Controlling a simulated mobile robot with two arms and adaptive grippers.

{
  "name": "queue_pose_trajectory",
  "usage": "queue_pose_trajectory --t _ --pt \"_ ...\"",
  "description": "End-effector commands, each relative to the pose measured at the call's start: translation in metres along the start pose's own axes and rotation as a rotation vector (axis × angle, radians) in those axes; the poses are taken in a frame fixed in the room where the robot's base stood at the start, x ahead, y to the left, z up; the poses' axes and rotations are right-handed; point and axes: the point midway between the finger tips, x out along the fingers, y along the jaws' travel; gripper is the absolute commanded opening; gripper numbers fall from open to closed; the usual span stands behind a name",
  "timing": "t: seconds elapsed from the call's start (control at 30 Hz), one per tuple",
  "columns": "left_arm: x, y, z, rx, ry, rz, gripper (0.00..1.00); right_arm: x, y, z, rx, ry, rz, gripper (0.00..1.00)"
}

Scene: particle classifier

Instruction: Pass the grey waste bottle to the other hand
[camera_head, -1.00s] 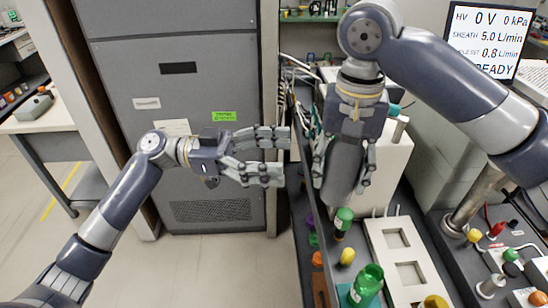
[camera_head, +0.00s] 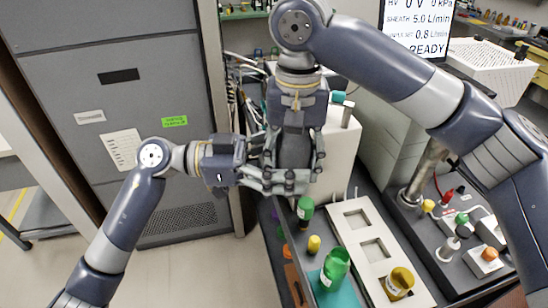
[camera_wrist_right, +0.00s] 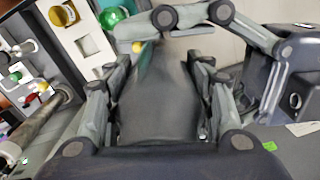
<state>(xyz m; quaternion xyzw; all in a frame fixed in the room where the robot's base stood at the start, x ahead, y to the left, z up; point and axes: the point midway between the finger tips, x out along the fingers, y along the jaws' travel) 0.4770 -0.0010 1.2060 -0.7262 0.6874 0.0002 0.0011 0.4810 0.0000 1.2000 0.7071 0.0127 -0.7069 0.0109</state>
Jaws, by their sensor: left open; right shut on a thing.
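The grey waste bottle (camera_head: 294,152) hangs below my right gripper (camera_head: 293,162), whose fingers are shut on its two sides. In the right wrist view the bottle (camera_wrist_right: 158,95) fills the middle, between the right gripper's fingers. My left gripper (camera_head: 292,174) is open and reaches in from the left at the bottle's lower part. Its fingers overlap the bottle and the right fingertips in the head view. In the right wrist view the left gripper (camera_wrist_right: 200,32) spans the bottle's far end. I cannot tell whether the left fingers touch the bottle.
Below stands a dark bench with a green-capped bottle (camera_head: 305,208), a yellow-capped item (camera_head: 314,244), a green bottle (camera_head: 335,268) and a cream tray (camera_head: 352,222). A large grey cabinet (camera_head: 120,110) is behind on the left. A monitor (camera_head: 418,28) stands at the upper right.

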Motion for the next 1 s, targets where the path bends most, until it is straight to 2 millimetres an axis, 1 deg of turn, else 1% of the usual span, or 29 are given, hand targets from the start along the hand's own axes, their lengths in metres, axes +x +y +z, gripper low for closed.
queue_pose_trajectory --t 0.1,0.3,0.33,0.53,0.57,0.63,0.67,0.7,0.73,1.0 --pt "0.0033 0.0000 -0.0002 0.000 0.001 0.000 0.73 -0.0004 -0.0001 0.0000 0.000 0.001 0.000 0.21" --pt "0.0034 -0.0001 -0.0001 0.000 0.000 0.000 0.73 -0.0003 -0.0001 0.0000 0.000 0.001 0.000 0.21" --pt "0.0034 -0.0001 -0.0002 0.000 0.000 0.000 0.70 -0.0003 -0.0001 0.0000 0.000 0.001 0.000 0.21" --pt "0.0033 0.0000 -0.0002 0.000 0.000 0.000 0.25 -0.0004 -0.0001 -0.0002 0.000 0.001 0.000 0.21" --pt "0.0034 0.0003 -0.0002 0.000 0.000 0.001 0.20 -0.0004 -0.0001 -0.0003 0.001 0.001 -0.001 0.21" --pt "0.0036 0.0010 -0.0002 0.000 0.000 0.003 0.20 -0.0004 -0.0001 -0.0006 0.001 0.002 -0.001 0.21" --pt "0.0037 0.0013 -0.0008 0.001 0.001 0.004 0.20 -0.0004 -0.0001 -0.0007 0.002 0.002 -0.001 0.55" --pt "0.0039 0.0016 -0.0007 0.001 0.001 0.005 0.20 -0.0004 -0.0001 -0.0008 0.002 0.002 -0.001 0.65" --pt "0.0038 0.0015 -0.0007 0.001 0.001 0.004 0.20 -0.0004 -0.0001 -0.0007 0.002 0.002 -0.001 0.71" --pt "0.0033 0.0003 -0.0006 0.001 0.001 0.001 0.20 -0.0003 0.0000 -0.0002 0.000 0.001 0.000 0.72"
